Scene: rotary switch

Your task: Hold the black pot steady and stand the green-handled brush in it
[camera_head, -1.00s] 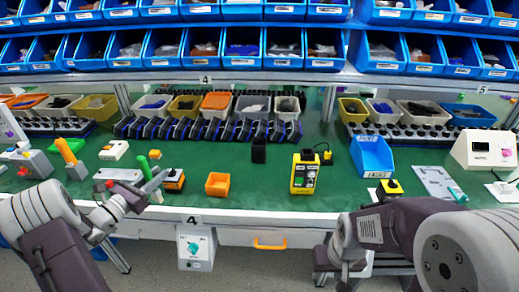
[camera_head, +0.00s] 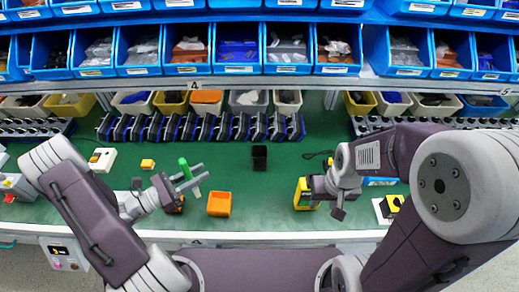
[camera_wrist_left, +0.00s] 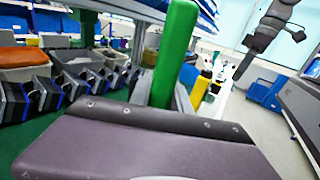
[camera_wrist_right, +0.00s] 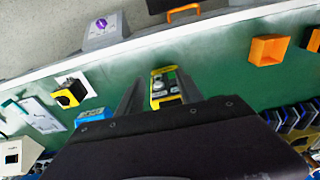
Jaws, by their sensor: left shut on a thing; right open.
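The small black pot (camera_head: 259,157) stands on the green bench top in the middle of the head view, with nothing seen in it. My left gripper (camera_head: 193,179) is shut on the green-handled brush (camera_head: 184,167), to the left of the pot. The upright green handle also shows large in the left wrist view (camera_wrist_left: 175,50); the brush's lower end is hidden. My right gripper (camera_head: 320,198) is open, right of and nearer than the pot, by a yellow device (camera_head: 302,193). In the right wrist view that device (camera_wrist_right: 164,90) shows between the fingers.
An orange bin (camera_head: 219,203) sits on the bench between my grippers, nearer than the pot. A row of black and blue holders (camera_head: 200,127) stands behind, under shelves of blue bins (camera_head: 238,50). A black-and-yellow button box (camera_head: 391,205) is at right. Green bench around the pot is clear.

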